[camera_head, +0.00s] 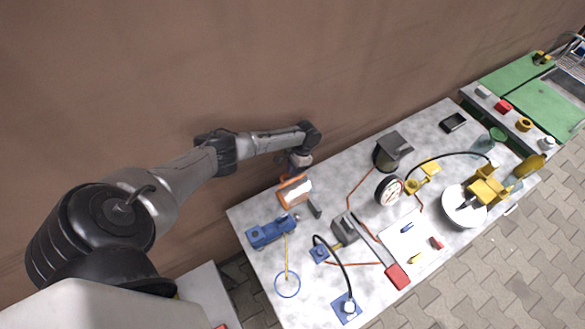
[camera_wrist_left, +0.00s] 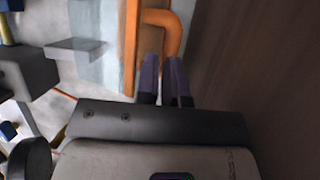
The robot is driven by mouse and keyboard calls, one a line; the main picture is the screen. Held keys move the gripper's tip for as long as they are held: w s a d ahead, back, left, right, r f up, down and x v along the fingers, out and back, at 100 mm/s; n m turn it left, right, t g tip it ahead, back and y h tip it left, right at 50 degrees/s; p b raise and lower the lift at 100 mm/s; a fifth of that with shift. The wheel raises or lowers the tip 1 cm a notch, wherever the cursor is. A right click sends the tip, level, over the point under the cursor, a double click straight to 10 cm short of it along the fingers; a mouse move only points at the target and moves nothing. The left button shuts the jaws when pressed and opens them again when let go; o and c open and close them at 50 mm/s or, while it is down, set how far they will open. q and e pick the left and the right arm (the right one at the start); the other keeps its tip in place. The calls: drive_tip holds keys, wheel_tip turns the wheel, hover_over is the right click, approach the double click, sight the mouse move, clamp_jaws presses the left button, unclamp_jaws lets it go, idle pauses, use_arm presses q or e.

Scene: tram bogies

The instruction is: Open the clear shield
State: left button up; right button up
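The clear shield (camera_head: 297,192) is a see-through panel in an orange frame at the left back of the bench. Its panel (camera_wrist_left: 98,45) and an orange bent handle (camera_wrist_left: 162,18) also show in the left wrist view. My left gripper (camera_head: 297,168) is at the shield's back edge, pointing down. In the wrist view its two purple fingers (camera_wrist_left: 163,62) are close together at the handle's lower end, which they partly cover. I cannot tell whether they grip it. My right gripper is not in view.
A blue device (camera_head: 270,232) stands left of the shield and a small dark block (camera_head: 314,209) in front of it. A grey motor-like unit (camera_head: 390,152), a gauge (camera_head: 389,191) and a red-handled tool (camera_head: 397,277) lie further right. The brown wall is close behind the arm.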

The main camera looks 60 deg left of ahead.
use_arm(q)
drive_tip(key=o, duration=0.6)
drive_tip(key=shift+s+d+f, duration=0.1)
drive_tip(key=shift+d+f, duration=0.1)
drive_tip(key=shift+d, duration=0.1)
drive_tip(key=shift+o, duration=0.5)
drive_tip(key=shift+w+r, duration=0.2)
drive_tip(key=shift+r, duration=0.25)
drive_tip(key=v, duration=1.1)
drive_tip(key=shift+a+r, duration=0.15)
drive_tip(key=shift+a, duration=0.15)
drive_tip(key=shift+c, duration=0.2)
